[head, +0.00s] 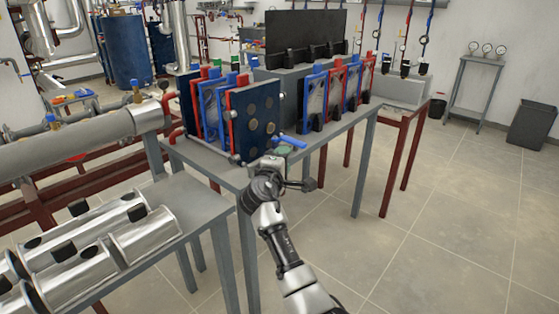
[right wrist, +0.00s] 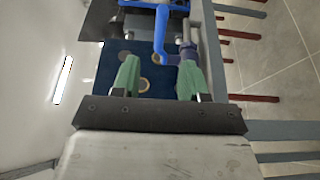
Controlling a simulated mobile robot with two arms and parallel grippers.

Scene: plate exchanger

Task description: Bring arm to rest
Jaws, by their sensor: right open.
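My right arm reaches up from the lower right of the head view. Its gripper (head: 284,151) is at the front edge of the grey table, just in front of the plate exchanger (head: 254,120). In the right wrist view the two green fingers (right wrist: 158,78) are spread apart, and I see nothing held between them. A blue handle (head: 289,143) lies close by the fingertips; in the right wrist view the blue handle (right wrist: 162,35) shows beyond and between them. I cannot tell if a finger touches it. My left gripper is out of view.
Blue and red framed plates (head: 335,92) stand in a rack to the right on the grey table (head: 345,124). Large silver pipe sections (head: 147,235) lie on a bench at lower left. A gauge stand (head: 475,75) is far right.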

